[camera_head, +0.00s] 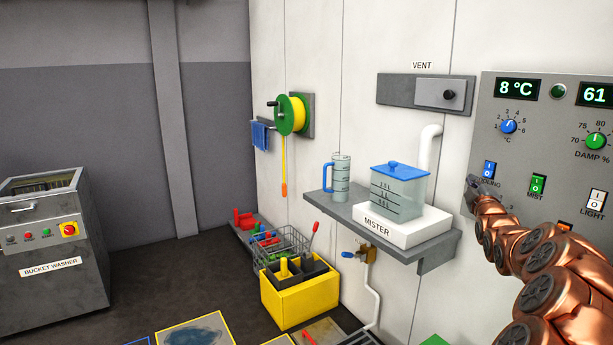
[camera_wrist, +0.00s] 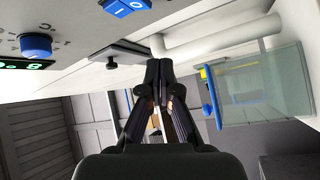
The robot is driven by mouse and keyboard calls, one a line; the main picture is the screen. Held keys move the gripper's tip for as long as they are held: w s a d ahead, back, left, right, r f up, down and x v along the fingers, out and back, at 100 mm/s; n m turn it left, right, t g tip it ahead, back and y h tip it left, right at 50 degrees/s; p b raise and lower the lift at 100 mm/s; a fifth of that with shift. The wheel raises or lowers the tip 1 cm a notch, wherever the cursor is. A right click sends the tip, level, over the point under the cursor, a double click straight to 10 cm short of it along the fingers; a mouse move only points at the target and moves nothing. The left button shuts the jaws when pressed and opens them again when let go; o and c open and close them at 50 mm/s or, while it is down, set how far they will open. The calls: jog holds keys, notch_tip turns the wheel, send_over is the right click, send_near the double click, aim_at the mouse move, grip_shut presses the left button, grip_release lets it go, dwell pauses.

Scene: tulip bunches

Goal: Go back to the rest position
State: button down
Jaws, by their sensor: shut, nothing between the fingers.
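My gripper (camera_head: 472,190) is at the left edge of the control panel (camera_head: 554,92), just below the blue cooling switch (camera_head: 489,170). My copper arm comes in from the lower right and hides part of the panel's lower edge. In the wrist view my gripper (camera_wrist: 159,66) has its two dark fingers together with nothing between them. The blue switch (camera_wrist: 127,7) and blue knob (camera_wrist: 36,46) show at the top left of the wrist view. I cannot tell whether the fingertips touch the panel.
The shelf (camera_head: 440,250) with the mister tank (camera_head: 398,195) and a jug (camera_head: 341,178) juts from the wall left of my gripper. A white pipe (camera_head: 428,150) rises behind the tank. A yellow crate (camera_head: 298,296) and a bucket washer (camera_head: 52,250) stand on the floor, with open floor between.

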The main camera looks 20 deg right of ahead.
jog(key=s+a+f+m+g+y, duration=0.1)
jog(key=a+f+g+y, duration=0.3)
jog(key=a, duration=1)
jog(key=a+f+m+g+y, duration=0.1)
jog(key=a+f+g+y, duration=0.15)
jog(key=a+f, duration=0.7)
jog(key=s+a+f+m+g+y, duration=0.15)
jog(key=s+a+g, duration=0.25)
jog(key=s+a, duration=0.8)
jog(key=s+a+f+m+g, duration=0.1)
jog(key=s+a+f+g, duration=0.3)
jog(key=s, duration=0.8)
jog(key=s+a+f+m+g+y, duration=0.1)
jog(key=s+a+m+g, duration=0.15)
jog(key=s+a, duration=0.65)
jog(key=s+a+f+m+g, duration=0.1)
jog(key=s+a+f+g, duration=0.2)
jog(key=s, duration=1.3)
notch_tip(320, 180, up, 16)
jog(key=w+d+p, duration=0.1)
jog(key=p, duration=1.3)
jog(key=shift+w+r+p, duration=0.2)
jog(key=shift+w+p, duration=0.1)
jog(key=shift+p, duration=0.05)
jog(key=shift+d, duration=0.2)
